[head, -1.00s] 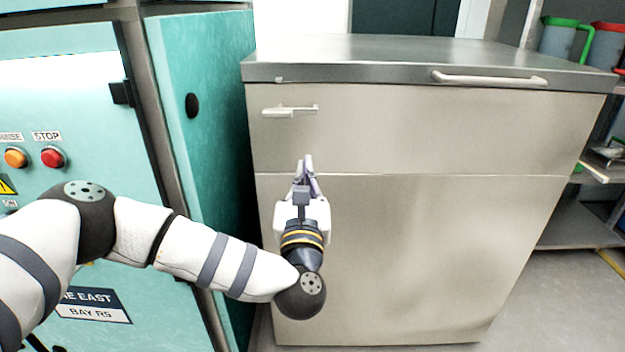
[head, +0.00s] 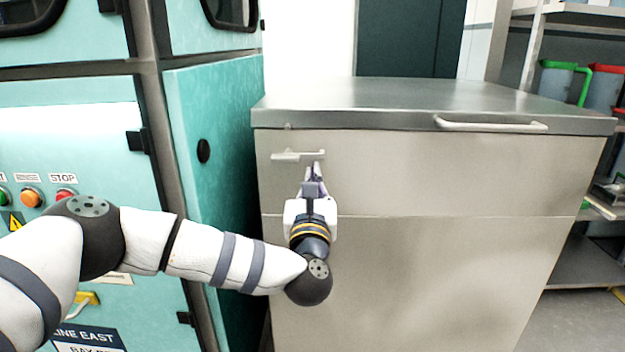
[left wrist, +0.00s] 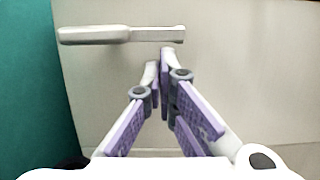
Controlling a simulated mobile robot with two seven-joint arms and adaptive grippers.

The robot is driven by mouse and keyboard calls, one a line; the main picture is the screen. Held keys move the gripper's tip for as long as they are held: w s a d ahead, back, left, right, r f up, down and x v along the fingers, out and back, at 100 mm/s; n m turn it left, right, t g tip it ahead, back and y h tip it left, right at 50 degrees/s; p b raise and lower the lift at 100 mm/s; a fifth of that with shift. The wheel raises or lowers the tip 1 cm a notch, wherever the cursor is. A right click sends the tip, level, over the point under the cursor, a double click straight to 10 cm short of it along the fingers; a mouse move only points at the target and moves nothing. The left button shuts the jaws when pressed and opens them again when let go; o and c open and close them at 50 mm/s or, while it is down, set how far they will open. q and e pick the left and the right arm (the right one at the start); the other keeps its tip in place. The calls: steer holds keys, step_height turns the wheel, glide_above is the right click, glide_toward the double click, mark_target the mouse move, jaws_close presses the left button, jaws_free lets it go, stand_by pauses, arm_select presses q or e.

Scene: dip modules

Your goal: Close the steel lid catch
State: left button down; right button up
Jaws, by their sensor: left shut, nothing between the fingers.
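The steel lid catch (head: 298,155) is a pale horizontal lever on the upper left front of the steel chest (head: 440,175), below its lid (head: 400,103). A small stud (head: 288,127) shows on the lid edge above it. My left gripper (head: 314,168) is shut and empty, with its fingertips just below the catch's right end in the head view. My right gripper is not in view.
A teal machine cabinet (head: 215,120) with push buttons stands close on the left, a narrow dark gap from the chest. The lid has a bar handle (head: 490,126) at its front. Shelves with jugs (head: 558,80) stand at right. Floor is clear at lower right.

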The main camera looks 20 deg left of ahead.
arm_select(q)
steer(key=shift+d+r+n+b, duration=0.1)
steer(key=shift+d+n+b, duration=0.05)
steer(key=shift+n+b, duration=0.3)
